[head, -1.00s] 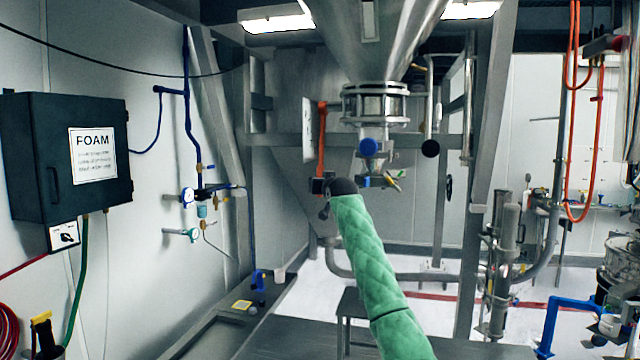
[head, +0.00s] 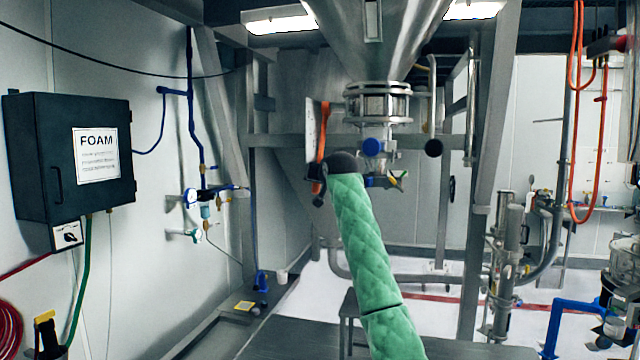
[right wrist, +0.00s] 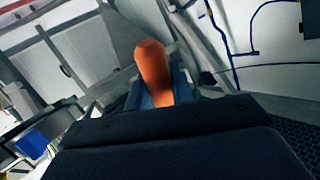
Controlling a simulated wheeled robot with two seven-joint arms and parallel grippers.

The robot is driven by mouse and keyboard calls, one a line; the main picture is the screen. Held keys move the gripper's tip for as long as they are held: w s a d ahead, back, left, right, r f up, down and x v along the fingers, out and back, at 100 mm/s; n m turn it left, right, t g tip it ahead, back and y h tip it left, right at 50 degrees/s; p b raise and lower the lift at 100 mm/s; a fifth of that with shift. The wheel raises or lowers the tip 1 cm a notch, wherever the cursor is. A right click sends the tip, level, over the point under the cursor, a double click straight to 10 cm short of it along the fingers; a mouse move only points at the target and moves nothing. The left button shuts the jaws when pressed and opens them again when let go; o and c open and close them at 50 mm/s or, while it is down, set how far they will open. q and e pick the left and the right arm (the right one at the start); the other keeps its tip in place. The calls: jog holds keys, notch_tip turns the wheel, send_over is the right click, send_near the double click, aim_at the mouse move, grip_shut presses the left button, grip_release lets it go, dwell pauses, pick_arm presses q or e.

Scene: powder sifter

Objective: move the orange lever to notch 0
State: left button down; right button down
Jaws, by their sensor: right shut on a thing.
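The orange lever (head: 322,140) hangs below its top pivot on the steel frame, beside the hopper outlet. It runs down and slightly left in the head view, into my right gripper (head: 317,184). In the right wrist view the rounded end of the lever (right wrist: 152,65) stands up between the dark fingers of my right gripper (right wrist: 158,92), which are shut on it. A pale plate (head: 309,130) is beside the lever, nearly edge-on; no notch numbers can be read. My left gripper is in neither current view.
A FOAM box (head: 68,155) hangs on the left wall. Steel posts (head: 487,180) stand at right.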

jog(key=shift+s+a+r+g, duration=0.2)
jog(key=shift+s+r+g, duration=0.1)
jog(key=shift+s+r, duration=0.35)
jog(key=c, duration=1.2)
grip_release()
jog(key=shift+s, duration=0.1)
jog(key=shift+f, duration=0.1)
jog(key=shift+s+d+f+b, duration=0.1)
jog(key=shift+s+b, duration=0.15)
jog(key=shift+b, duration=0.15)
pick_arm(q)
jog(key=shift+w+d+f+b, duration=0.15)
jog(key=shift+w+f+b, duration=0.35)
jog(key=shift+w+b, duration=0.25)
jog(key=shift+w+d+f+b, duration=0.2)
jog(key=shift+w+f+b, duration=0.4)
jog(key=shift+w, duration=0.25)
jog(key=shift+w+d+f+b, duration=0.15)
jog(key=shift+w+f+b, duration=0.3)
jog(key=shift+w+b, duration=0.3)
pick_arm(e)
jog(key=v, duration=0.7)
